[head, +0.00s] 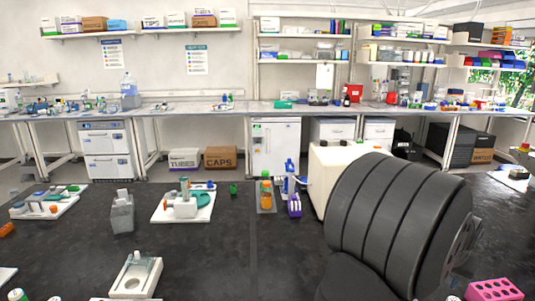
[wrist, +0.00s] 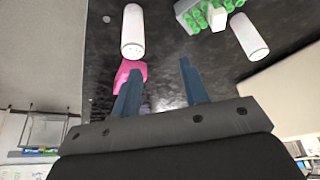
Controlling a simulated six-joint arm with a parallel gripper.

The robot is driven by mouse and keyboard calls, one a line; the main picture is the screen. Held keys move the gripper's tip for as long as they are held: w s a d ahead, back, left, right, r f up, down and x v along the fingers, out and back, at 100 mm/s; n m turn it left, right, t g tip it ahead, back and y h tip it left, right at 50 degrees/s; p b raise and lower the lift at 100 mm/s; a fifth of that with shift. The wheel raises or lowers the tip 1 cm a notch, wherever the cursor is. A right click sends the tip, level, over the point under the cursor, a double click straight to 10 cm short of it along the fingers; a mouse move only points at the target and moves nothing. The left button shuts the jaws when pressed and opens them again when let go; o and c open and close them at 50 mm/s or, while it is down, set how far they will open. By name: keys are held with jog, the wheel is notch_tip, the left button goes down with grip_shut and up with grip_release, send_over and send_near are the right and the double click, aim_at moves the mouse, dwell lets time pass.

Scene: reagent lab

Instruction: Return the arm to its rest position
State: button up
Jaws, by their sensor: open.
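My gripper (wrist: 160,78) shows in the wrist view, with its two blue-grey fingers spread apart and nothing between them. The black bench top (wrist: 170,45) lies beyond the fingertips. A pink block (wrist: 125,72) is just beyond the left finger, partly hidden by it. In the head view my thick black arm fills the right side, and my fingers cannot be made out there. The pink rack with holes (head: 492,290) is at the bottom right of the head view.
In the wrist view are two white cylinders (wrist: 132,32) (wrist: 249,36) and green-capped tubes (wrist: 212,14). In the head view, a cream box (head: 330,165) stands beside my arm. A white tray (head: 168,213) and a grey-white fixture (head: 133,277) are left. The middle bench (head: 215,265) is clear.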

jog(key=w+d+f+m+g, duration=0.2)
jog(key=w+d+f+m, duration=0.1)
jog(key=w+d+m, duration=0.1)
jog(key=w+d+f+m+g+h, duration=0.1)
jog(key=w+d+f+m+g, duration=0.1)
jog(key=w+m, duration=0.4)
jog(key=w+d+f, duration=0.1)
jog(key=w+d, duration=0.1)
jog(key=shift+w+d+f, duration=0.2)
jog(key=shift+w+d, duration=0.1)
jog(key=shift+w, duration=0.1)
dwell(0.4)
